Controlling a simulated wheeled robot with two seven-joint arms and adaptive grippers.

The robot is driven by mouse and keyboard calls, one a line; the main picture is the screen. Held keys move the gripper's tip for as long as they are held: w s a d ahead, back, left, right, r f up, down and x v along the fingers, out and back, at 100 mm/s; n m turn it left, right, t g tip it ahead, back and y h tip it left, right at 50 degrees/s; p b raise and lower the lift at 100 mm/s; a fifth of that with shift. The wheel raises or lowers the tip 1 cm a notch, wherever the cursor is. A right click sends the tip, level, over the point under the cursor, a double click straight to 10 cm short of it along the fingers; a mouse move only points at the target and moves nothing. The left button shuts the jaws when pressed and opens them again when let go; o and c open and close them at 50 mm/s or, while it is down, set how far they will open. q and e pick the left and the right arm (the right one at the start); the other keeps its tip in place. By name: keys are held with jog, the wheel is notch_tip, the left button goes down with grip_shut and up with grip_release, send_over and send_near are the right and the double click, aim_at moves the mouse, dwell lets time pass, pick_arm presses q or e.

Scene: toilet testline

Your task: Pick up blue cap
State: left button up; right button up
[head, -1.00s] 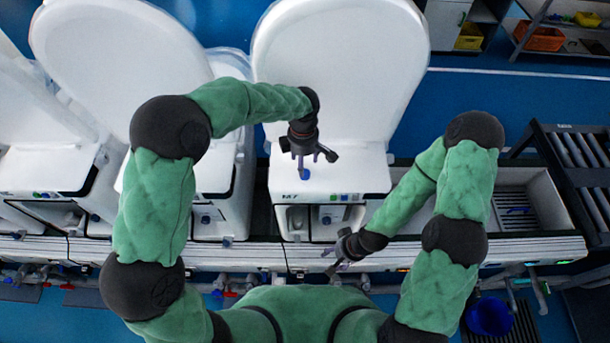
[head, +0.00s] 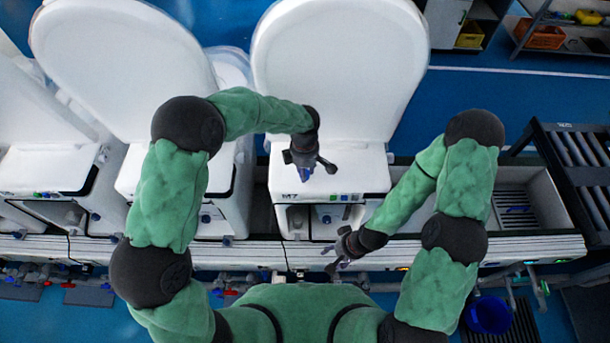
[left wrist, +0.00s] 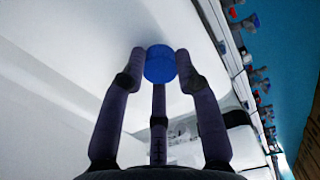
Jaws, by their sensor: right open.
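The blue cap (left wrist: 160,64) is a short round cylinder, seen between my left gripper's fingertips in the left wrist view. Whether the fingertips touch the cap cannot be told. My right gripper (head: 338,254) is open and empty, lower and to the right, near the line's front edge.
The raised white lid (head: 340,65) stands behind the left gripper. Another toilet (head: 125,60) is at left. A rail (head: 400,252) runs along the front. A basin with a grate (head: 514,205) and a roller rack (head: 580,165) are at right.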

dwell(0.3)
pick_arm(q)
jog(key=shift+r, duration=0.45)
notch_tip(320, 180, up, 2)
jog(key=s+a+r+b, duration=0.1)
jog(key=s+a+r, duration=0.3)
jog(key=s+r, duration=0.6)
jog(key=s, duration=0.3)
jog(key=shift+s, duration=0.2)
